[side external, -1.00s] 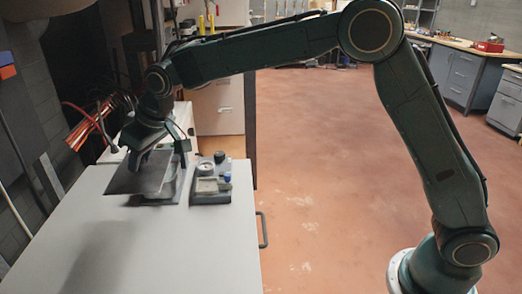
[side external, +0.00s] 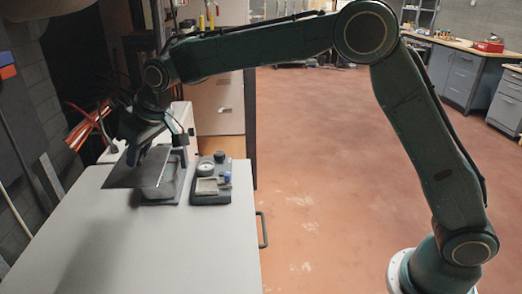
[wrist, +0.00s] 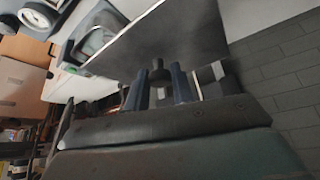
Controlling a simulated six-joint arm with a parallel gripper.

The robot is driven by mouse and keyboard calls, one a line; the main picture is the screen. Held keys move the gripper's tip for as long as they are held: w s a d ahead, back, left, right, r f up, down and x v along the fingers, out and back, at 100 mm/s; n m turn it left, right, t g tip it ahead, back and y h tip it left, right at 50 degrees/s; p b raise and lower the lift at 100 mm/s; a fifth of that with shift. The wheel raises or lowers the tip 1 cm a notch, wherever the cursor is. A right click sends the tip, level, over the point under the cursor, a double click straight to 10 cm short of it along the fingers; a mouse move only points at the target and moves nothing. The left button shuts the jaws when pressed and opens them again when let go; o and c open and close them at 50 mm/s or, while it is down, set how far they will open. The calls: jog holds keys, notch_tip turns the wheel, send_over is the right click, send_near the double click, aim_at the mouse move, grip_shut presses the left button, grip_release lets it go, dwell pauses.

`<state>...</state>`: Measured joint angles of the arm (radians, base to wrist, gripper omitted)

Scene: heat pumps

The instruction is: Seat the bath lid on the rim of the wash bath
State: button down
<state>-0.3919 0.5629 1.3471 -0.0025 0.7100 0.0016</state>
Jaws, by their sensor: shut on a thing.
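The bath lid (side external: 128,174) is a thin dark flat plate. My gripper (side external: 140,156) is shut on the lid's knob and holds it from above; the wrist view shows the knob (wrist: 159,74) between the two dark blue fingers. The wash bath (side external: 163,189) is a grey, box-like vessel on a dark base on the table. In the side view the lid hides its left part, and the lid sits off to the left of it, slightly tilted. In the wrist view the wash bath (wrist: 97,42) shows beyond the lid's edge, apart from it.
A dark tray unit (side external: 212,197) with a round white dial or dish, a pale block and a blue-capped item stands just right of the bath. A white machine (side external: 184,115) stands behind. The front of the grey table (side external: 160,250) is clear.

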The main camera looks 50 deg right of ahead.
jog(key=w+d+f, duration=0.1)
jog(key=w, duration=0.1)
jog(key=w+d, duration=0.1)
jog(key=w, duration=0.1)
jog(key=w+d+f, duration=0.1)
jog(key=w+d, duration=0.1)
jog(key=w, duration=0.1)
jog(key=shift+w+f, duration=0.1)
jog(key=shift+f, duration=0.2)
jog(key=w+d+f, duration=0.4)
jog(key=w+d, duration=0.3)
jog(key=shift+f, duration=0.2)
jog(key=shift+f, duration=1.95)
jog(key=shift+f, duration=0.8)
dwell(0.9)
jog(key=c, duration=1.1)
grip_release()
jog(key=shift+s, duration=0.1)
jog(key=shift+r, duration=0.1)
